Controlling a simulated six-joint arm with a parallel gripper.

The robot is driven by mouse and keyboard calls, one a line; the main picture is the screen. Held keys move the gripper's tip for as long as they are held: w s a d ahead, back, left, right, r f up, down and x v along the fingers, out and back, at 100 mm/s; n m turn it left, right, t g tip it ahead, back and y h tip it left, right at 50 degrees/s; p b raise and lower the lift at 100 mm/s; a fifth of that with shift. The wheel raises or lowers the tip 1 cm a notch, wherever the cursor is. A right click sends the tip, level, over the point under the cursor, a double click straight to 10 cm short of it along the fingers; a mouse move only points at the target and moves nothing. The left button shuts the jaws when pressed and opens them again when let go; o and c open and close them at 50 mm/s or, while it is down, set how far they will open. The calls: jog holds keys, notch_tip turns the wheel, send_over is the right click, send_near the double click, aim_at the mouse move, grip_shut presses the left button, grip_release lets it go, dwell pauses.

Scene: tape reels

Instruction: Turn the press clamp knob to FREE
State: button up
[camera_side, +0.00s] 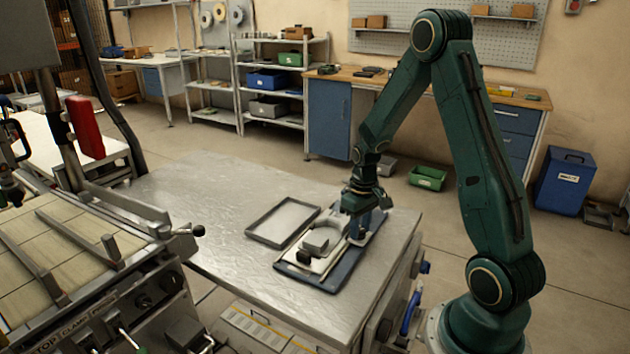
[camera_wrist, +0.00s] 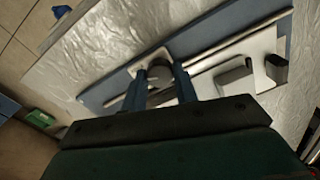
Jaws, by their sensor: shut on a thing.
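My gripper (camera_side: 360,226) points down at the far end of a blue-based fixture (camera_side: 328,281) on the metal table. In the wrist view its two blue fingers (camera_wrist: 162,82) are shut on a grey round piece (camera_wrist: 160,75), which stands over a pale square plate. I cannot tell whether this piece is the clamp knob, and no FREE mark is readable. A machine at lower left in the side view has a front panel (camera_side: 95,318) with small lettering that seems to include CLAMP. A dark round knob (camera_side: 143,300) sits on that panel, apart from my gripper; its setting is unreadable.
A shallow grey tray (camera_side: 251,234) lies left of the fixture. A grey block (camera_side: 316,243) and a small black block (camera_side: 303,257) sit on the fixture near my gripper. The table's left part is clear.

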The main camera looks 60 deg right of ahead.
jog(key=o, duration=1)
jog(key=shift+r, duration=0.15)
notch_tip(320, 180, up, 14)
jog(key=shift+f, duration=0.2)
dwell(0.4)
